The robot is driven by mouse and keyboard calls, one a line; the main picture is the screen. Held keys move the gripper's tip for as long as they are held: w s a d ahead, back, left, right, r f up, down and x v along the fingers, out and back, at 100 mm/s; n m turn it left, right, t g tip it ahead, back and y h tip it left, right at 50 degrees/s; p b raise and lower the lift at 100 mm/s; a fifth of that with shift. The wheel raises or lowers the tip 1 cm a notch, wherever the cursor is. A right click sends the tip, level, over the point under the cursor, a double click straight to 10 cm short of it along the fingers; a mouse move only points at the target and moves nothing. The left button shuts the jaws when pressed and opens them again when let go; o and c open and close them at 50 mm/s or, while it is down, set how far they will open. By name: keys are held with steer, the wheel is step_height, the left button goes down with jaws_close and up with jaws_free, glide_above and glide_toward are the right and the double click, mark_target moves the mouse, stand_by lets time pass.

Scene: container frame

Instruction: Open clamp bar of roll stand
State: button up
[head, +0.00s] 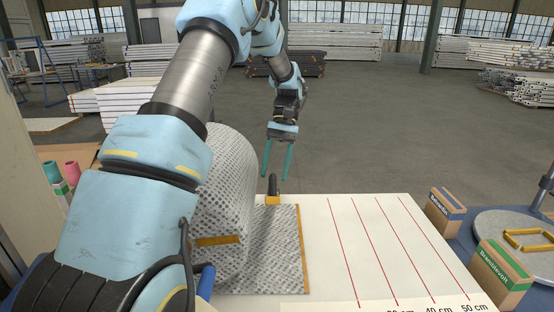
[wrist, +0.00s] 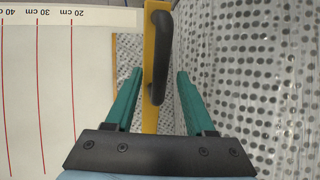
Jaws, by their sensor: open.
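The roll stand holds a large roll of spotted wrap (head: 225,180), its sheet (head: 285,262) drawn out flat over a white board. A yellow bar (wrist: 150,122) with a black handle (wrist: 159,65) runs along beside the roll in the wrist view. The upright black handle also shows in the head view (head: 273,185); much of the bar is hidden there by the roll. My gripper (head: 275,177) points down, open and empty, over the handle. In the wrist view its teal fingertips (wrist: 160,73) lie either side of the handle, with visible gaps. Contact is not visible.
The white board (head: 345,225) has red measuring lines on the right. Two small boxes (head: 445,213) (head: 503,275) and a round grey plate (head: 515,232) stand beyond its right edge. Teal and red rolls (head: 52,172) are at the far left. The air right of my gripper is clear.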

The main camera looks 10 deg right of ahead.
steer(key=b+v, duration=0.3)
steer(key=v, duration=0.7)
steer(key=shift+r, duration=0.2)
steer(key=shift+w, duration=0.1)
